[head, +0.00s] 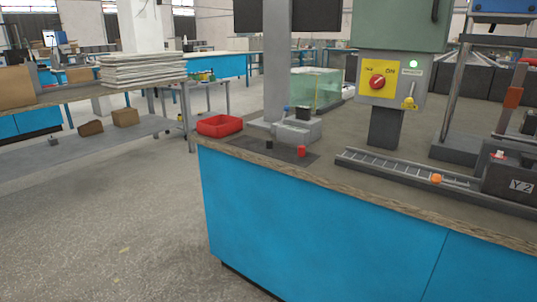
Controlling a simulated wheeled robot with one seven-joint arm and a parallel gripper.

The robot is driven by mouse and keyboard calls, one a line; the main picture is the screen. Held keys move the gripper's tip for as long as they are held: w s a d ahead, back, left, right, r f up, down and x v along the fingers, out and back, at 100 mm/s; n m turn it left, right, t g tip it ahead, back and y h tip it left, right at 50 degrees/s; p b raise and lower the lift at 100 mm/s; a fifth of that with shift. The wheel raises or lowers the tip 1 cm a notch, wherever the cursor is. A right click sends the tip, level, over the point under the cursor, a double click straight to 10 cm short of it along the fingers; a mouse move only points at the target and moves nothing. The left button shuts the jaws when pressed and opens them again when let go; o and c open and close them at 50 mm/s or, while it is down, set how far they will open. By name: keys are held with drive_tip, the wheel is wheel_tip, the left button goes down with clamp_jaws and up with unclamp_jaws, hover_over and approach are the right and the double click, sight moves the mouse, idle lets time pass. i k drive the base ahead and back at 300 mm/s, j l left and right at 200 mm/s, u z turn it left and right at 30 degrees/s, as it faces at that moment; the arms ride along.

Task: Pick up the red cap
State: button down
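The red cap (301,152) is a small red piece standing on a dark mat (250,148) near the front edge of the workbench. A small black piece (269,145) stands on the same mat to its left. A grey block fixture (297,131) stands just behind the red cap, with a small dark part (303,112) on its top. My gripper is not in this view, so its position and state do not show.
A red tray (220,125) lies left of the mat on the blue-fronted bench (300,225). A grey column rises behind the fixture.

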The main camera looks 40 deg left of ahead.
sight(301, 149)
drive_tip(key=u, duration=1.45)
